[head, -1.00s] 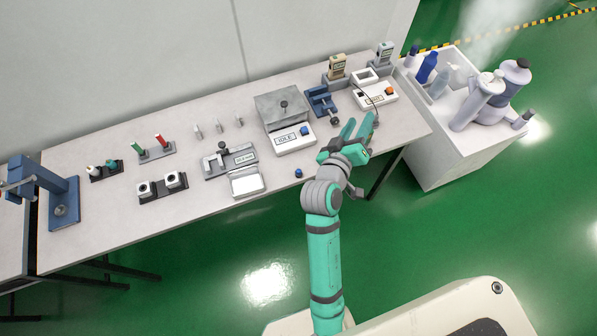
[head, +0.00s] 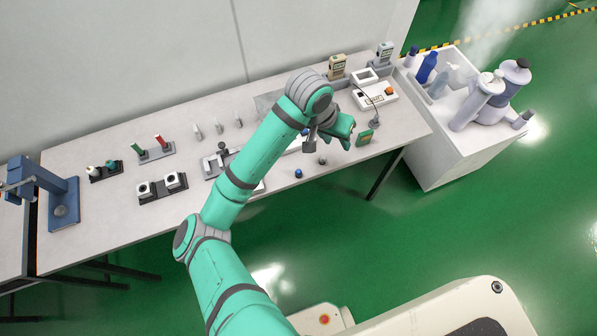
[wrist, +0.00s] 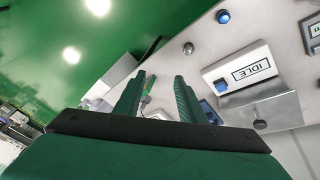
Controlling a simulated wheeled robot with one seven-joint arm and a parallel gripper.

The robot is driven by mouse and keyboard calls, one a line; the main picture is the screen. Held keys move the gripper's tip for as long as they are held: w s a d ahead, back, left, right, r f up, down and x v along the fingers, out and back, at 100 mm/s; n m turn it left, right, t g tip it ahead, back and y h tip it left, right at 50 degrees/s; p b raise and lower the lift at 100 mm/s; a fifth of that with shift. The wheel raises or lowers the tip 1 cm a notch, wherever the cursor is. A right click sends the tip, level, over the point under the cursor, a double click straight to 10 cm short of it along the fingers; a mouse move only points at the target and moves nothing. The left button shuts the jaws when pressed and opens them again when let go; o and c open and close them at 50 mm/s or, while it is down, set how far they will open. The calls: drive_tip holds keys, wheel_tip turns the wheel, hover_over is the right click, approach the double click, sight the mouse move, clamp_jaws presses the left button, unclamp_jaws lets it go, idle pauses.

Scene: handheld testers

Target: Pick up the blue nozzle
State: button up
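The small blue nozzle (head: 298,173) stands near the front edge of the table. It also shows at the top of the wrist view (wrist: 223,16). My gripper (head: 354,132) is over the table's right part, to the right of the nozzle and apart from it. In the wrist view, the two green fingers (wrist: 160,82) are spread with nothing held between them. The nozzle lies outside the finger gap, up and to the right there.
A small grey nozzle-like piece (head: 322,160) stands between the blue one and my gripper; it also shows in the wrist view (wrist: 188,48). The scale marked IDLE (wrist: 240,68) is close by. My arm covers much of the table's middle in the head view.

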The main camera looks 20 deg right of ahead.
sight(298, 171)
drive_tip(key=a+y, duration=0.4)
drive_tip(key=a, duration=0.6)
drive_tip(key=shift+g, duration=0.3)
drive_tip(key=f, duration=1.1)
drive_tip(key=shift+w+a, duration=0.2)
drive_tip(key=shift+a, duration=0.1)
clamp_jaws()
